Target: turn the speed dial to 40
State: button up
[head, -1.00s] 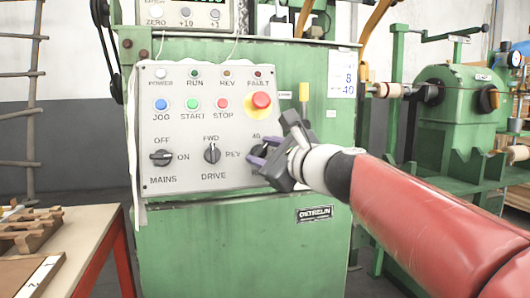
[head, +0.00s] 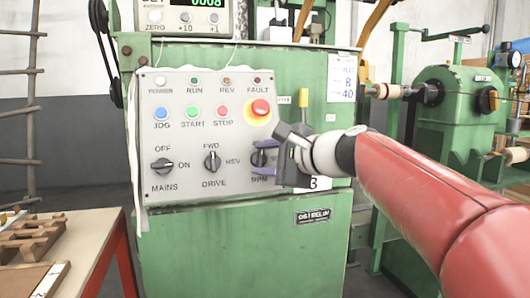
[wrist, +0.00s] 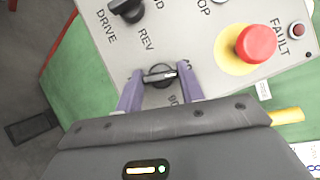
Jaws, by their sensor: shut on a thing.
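The speed dial (head: 259,158) is a black knob at the lower right of the grey control panel, with "RPM" printed under it. In the wrist view the dial (wrist: 160,74) has a pale pointer line and sits between my gripper's two purple fingers. My gripper (head: 265,158) is shut on the dial, one finger on each side of it. Of the scale numbers, only part of one, seemingly "80", shows in the wrist view; the others are hidden or too small to read.
The drive switch (head: 212,161) and the mains switch (head: 162,165) are left of the dial. A red stop button (head: 260,108) stands out above it. A workbench (head: 98,230) with wooden pieces is at lower left. A green winding machine (head: 455,95) stands at right.

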jog(key=shift+r+n+g+p, duration=0.1)
jog(key=shift+n+g+p, duration=0.5)
jog(key=shift+n, duration=0.6)
jog(key=shift+h, duration=0.3)
jog(key=o, duration=1)
jog(key=v, duration=0.7)
jog(key=shift+s+d, duration=0.25)
jog(key=shift+d, duration=0.05)
